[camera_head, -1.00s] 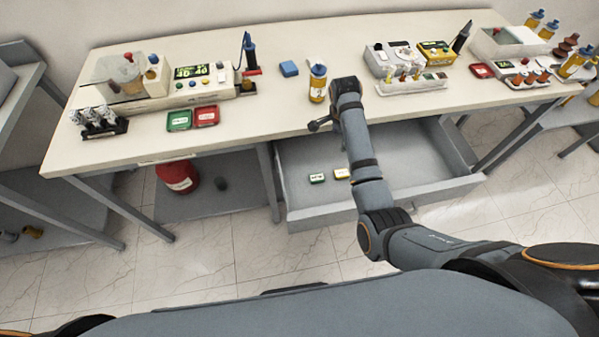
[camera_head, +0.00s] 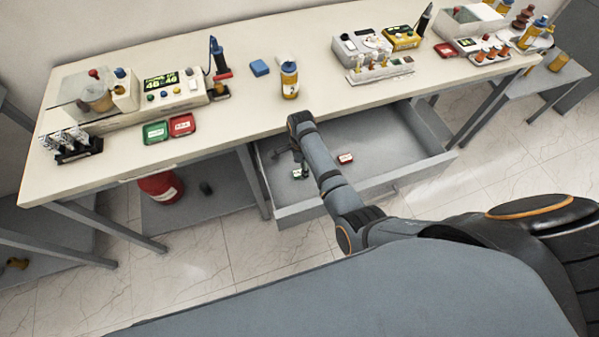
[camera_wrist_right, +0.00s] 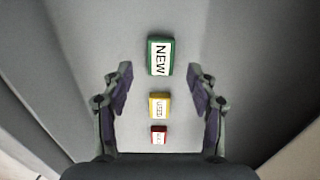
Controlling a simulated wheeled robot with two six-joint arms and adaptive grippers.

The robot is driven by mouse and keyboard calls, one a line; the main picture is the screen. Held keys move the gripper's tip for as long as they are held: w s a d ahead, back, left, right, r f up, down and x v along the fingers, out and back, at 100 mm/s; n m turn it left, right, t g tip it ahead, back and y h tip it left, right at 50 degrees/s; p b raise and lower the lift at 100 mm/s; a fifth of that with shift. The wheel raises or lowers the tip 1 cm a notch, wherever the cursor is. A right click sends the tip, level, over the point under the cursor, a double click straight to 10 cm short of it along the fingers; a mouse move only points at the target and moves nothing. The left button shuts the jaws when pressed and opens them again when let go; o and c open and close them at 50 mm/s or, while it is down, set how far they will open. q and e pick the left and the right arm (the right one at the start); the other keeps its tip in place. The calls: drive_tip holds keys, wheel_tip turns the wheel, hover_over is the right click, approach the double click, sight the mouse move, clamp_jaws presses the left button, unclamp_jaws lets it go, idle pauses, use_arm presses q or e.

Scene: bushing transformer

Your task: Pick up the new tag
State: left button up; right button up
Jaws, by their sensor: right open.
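The new tag is a small green block with a white label reading NEW. It lies on the drawer floor and shows in the right wrist view (camera_wrist_right: 160,56), with its far part beyond my fingertips; in the head view it shows at the drawer's left side (camera_head: 298,174). My right gripper (camera_wrist_right: 160,88) is open and empty, pointing down into the drawer, with its fingers on either side of the row of tags. In the head view the right gripper (camera_head: 301,160) is partly hidden by its own arm. My left gripper is not in view.
A yellow tag (camera_wrist_right: 160,105) and a smaller-looking red tag (camera_wrist_right: 159,135) lie in line with the green one. The open drawer (camera_head: 345,187) has walls around them. The table (camera_head: 235,118) above carries bottles, instruments and trays.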

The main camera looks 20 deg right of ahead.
drive_tip(key=shift+d+f, duration=0.1)
drive_tip(key=shift+f, duration=1.45)
drive_tip(key=c, duration=0.9)
drive_tip(key=shift+r, duration=0.15)
